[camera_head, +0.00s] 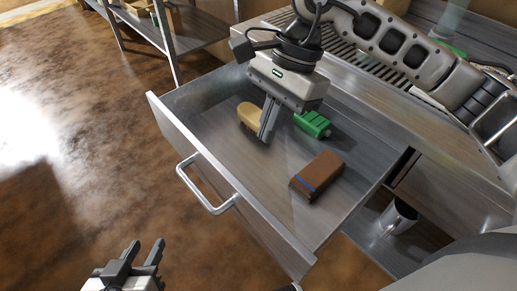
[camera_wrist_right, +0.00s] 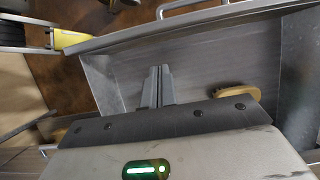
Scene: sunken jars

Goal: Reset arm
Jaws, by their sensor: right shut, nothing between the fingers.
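My right gripper (camera_head: 265,138) reaches down over the open metal drawer (camera_head: 175,125), its fingers together and empty. In the right wrist view its two fingers (camera_wrist_right: 160,70) lie side by side with nothing between them. Beside them is a tan-topped brush (camera_head: 248,113), which also shows in the wrist view (camera_wrist_right: 236,90). My left gripper (camera_head: 145,247) is low at the bottom left of the head view, over the floor, with its two fingers apart and nothing between them.
The drawer also holds a green object (camera_head: 312,124) and a brown box with a blue stripe (camera_head: 317,175). A handle (camera_head: 208,193) sticks out from the drawer front. A metal cup (camera_head: 397,217) stands in a lower compartment. A metal shelf (camera_head: 200,28) stands behind. The floor at left is clear.

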